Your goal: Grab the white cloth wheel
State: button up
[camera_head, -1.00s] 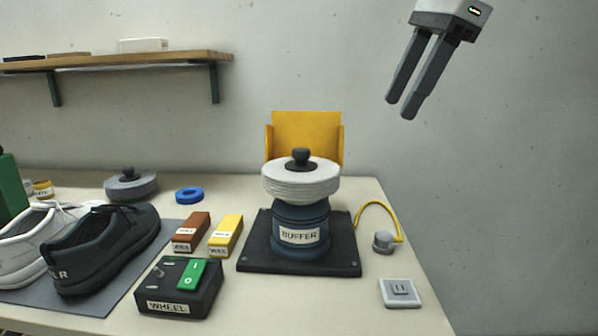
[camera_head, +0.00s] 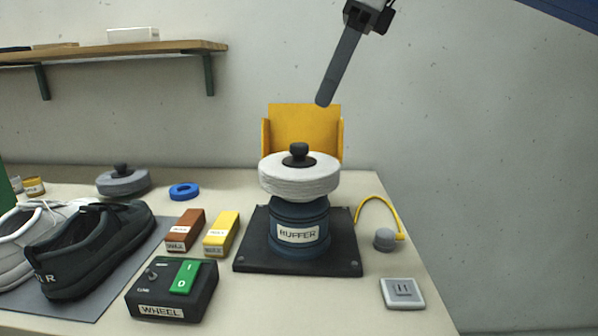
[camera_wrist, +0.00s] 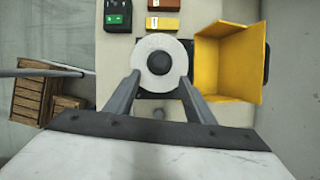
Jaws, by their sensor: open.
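The white cloth wheel (camera_head: 299,178) is a thick round disc lying flat on top of the blue buffer motor (camera_head: 300,228). A black knob (camera_head: 299,153) stands at its centre. The wheel also shows in the wrist view (camera_wrist: 149,62), just beyond the fingertips and roughly centred between them. My gripper (camera_head: 324,100) is in the air above and a little right of the wheel, apart from it. In the wrist view my gripper (camera_wrist: 161,75) has its two fingers spread wide with nothing held. In the head view the fingers overlap and look like one.
A yellow guard (camera_head: 303,128) stands behind the wheel, close to the right finger in the wrist view. A grey wheel (camera_head: 123,181), a blue ring (camera_head: 184,191), brown and yellow bars (camera_head: 221,234), a switch box (camera_head: 171,290) and shoes (camera_head: 91,249) occupy the left. A yellow cord (camera_head: 380,217) lies right.

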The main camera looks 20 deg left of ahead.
aim_at(300, 144)
jog(key=x, duration=0.4)
jog(key=shift+a+f, duration=0.1)
jog(key=shift+f, duration=0.25)
jog(key=x, duration=0.4)
jog(key=shift+s+a+r, duration=0.1)
jog(key=shift+a+r, duration=0.1)
jog(key=shift+a, duration=0.15)
jog(key=shift+a+f, duration=0.25)
jog(key=shift+f, duration=0.35)
grip_shut()
